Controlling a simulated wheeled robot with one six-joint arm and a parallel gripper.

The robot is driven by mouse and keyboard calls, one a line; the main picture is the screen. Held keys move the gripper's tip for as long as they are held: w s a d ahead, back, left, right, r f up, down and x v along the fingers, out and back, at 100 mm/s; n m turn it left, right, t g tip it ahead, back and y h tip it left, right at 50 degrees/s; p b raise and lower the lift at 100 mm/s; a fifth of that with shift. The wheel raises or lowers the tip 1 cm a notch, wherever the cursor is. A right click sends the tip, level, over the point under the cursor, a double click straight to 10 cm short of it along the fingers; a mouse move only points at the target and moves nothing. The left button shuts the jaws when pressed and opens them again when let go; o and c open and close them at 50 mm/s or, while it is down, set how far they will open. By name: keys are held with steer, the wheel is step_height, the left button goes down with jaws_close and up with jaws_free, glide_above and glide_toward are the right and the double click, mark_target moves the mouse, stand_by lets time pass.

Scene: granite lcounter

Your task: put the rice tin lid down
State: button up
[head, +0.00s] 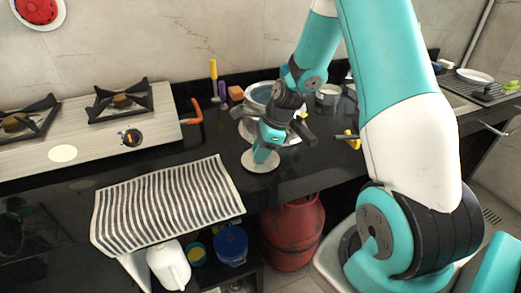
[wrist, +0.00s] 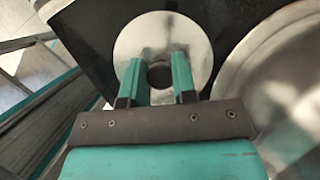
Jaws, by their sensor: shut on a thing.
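The rice tin lid is a round, shiny silver disc, seen in the head view (head: 252,168) below my gripper and in the wrist view (wrist: 160,34). My gripper (head: 266,153) points down over its middle. In the wrist view the two teal fingers (wrist: 161,78) stand on either side of the dark knob at the lid's centre, shut on it. The lid lies about level, close over or on the black counter near its front edge; I cannot tell whether it touches. I cannot make out the rice tin for certain.
A large metal dish (wrist: 285,90) is close to the lid's right in the wrist view. A striped cloth (head: 168,200) hangs over the counter edge at left, beside a gas stove (head: 80,135). Black counter (head: 205,148) is bare left of my gripper. A red gas cylinder (head: 292,232) stands below.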

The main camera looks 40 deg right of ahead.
steer(key=o, duration=0.9)
steer(key=shift+f, duration=0.1)
steer(key=v, duration=1.2)
steer(key=s+a+r+n+g, duration=0.1)
steer(key=s+a+r+n, duration=0.2)
steer(key=a+n, duration=0.55)
steer(key=s+a+r+n, duration=0.4)
steer(key=a+n, duration=0.3)
steer(key=a, duration=0.2)
steer(key=s+a+n, duration=0.3)
steer(key=s+n, duration=0.1)
steer(key=n, duration=0.1)
steer(key=s+a+r+n, duration=0.1)
steer(key=s+a+n, duration=0.2)
steer(key=s+n, duration=0.1)
steer(key=s+a+r+n+g, duration=0.1)
steer(key=s+a+n, duration=0.2)
steer(key=s+n, duration=0.2)
steer(key=shift+n, duration=0.95)
